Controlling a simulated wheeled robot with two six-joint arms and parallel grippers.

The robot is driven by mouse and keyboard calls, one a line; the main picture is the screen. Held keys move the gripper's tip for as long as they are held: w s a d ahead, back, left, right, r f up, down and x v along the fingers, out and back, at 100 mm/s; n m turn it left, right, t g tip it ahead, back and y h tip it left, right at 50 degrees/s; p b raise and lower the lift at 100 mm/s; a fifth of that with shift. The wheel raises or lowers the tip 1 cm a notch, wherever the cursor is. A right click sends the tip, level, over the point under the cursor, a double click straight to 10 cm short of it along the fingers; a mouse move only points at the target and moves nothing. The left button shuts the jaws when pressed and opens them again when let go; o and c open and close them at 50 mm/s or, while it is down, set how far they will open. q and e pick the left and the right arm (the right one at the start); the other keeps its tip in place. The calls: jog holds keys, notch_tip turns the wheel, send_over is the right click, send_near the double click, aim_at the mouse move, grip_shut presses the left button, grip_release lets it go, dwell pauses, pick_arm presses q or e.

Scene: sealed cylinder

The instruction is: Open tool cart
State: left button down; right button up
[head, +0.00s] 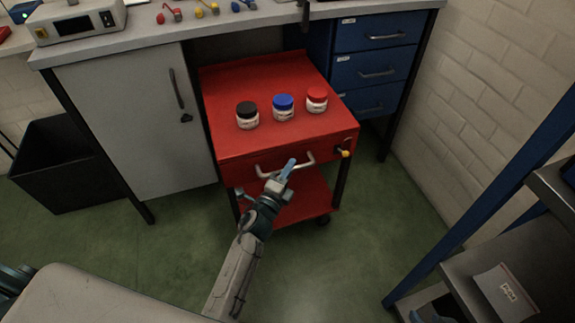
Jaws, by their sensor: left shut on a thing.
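The red tool cart (225,110) stands under the workbench, its drawer front facing me. A pale bar handle (265,174) crosses the drawer front. The drawer looks closed, flush with the cart. A yellow-tipped part (346,153) sits at the front right corner. My left gripper (287,170) is at the middle of the handle, its light-blue fingers shut around the bar. The hand hides part of the handle and drawer front. My right gripper is not seen.
Jars with black (247,114), blue (283,108) and red (316,100) lids stand on the cart. A grey cabinet (135,120) is left and blue drawers (375,65) are right. A metal shelf (500,255) stands at lower right. Green floor before the cart is clear.

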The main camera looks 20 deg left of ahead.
jog(key=shift+s+f, duration=0.1)
jog(key=shift+f, duration=0.05)
pick_arm(q)
jog(key=c, duration=1.4)
grip_release()
pick_arm(e)
jog(key=shift+s+f, duration=0.15)
pick_arm(q)
jog(key=b+v, duration=0.1)
jog(key=v, duration=0.9)
jog(key=shift+s, duration=0.4)
pick_arm(e)
jog(key=shift+w+a+f+t, duration=0.25)
jog(key=shift+f+t, duration=0.05)
jog(key=shift+t, duration=0.1)
pick_arm(q)
jog(key=shift+a, duration=0.15)
pick_arm(e)
jog(key=shift+r, duration=0.15)
